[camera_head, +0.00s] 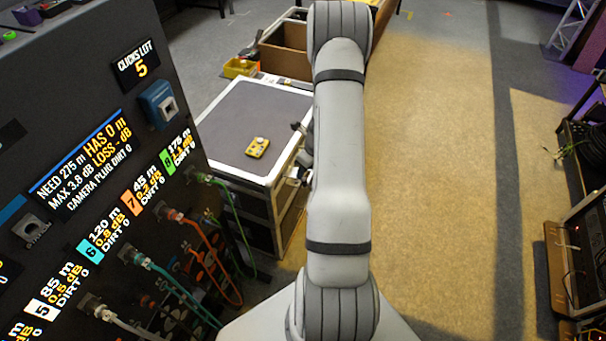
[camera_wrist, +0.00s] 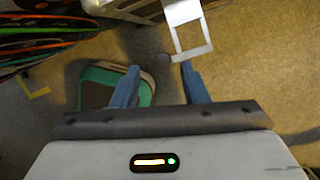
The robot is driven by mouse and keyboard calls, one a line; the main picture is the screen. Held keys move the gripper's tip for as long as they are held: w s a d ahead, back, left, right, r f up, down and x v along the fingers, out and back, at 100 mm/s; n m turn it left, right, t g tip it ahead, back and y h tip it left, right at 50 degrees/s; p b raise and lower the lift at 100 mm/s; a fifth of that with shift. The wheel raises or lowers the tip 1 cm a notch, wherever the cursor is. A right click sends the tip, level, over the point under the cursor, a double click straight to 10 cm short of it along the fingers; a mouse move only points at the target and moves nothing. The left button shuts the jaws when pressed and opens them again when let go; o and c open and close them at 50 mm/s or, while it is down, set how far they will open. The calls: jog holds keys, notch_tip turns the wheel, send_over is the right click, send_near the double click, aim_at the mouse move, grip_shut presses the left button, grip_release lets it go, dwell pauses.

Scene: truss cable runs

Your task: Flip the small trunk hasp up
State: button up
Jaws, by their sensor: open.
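The hasp (camera_wrist: 190,32) shows in the wrist view as a pale metal plate with an open rectangular frame, at the top right of centre. It hangs by the pale edge of the trunk (camera_wrist: 140,10). In the head view the trunk (camera_head: 225,120) is a case with a dark top and white edges, left of my arm. My gripper (camera_wrist: 160,70) has two blue fingers, open with nothing between them. The right fingertip is close to the lower end of the hasp frame; I cannot tell whether they touch. The hasp is not clearly visible in the head view.
A yellow device (camera_head: 257,147) lies on the trunk top. A dark panel (camera_head: 75,120) with labels and coloured cables (camera_head: 205,245) stands at left. A green-rimmed object (camera_wrist: 143,97) lies below the left finger. Open floor (camera_head: 430,170) lies right of my arm; equipment racks (camera_head: 583,255) stand far right.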

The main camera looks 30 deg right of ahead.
jog(key=shift+v, duration=1)
jog(key=shift+c, duration=0.4)
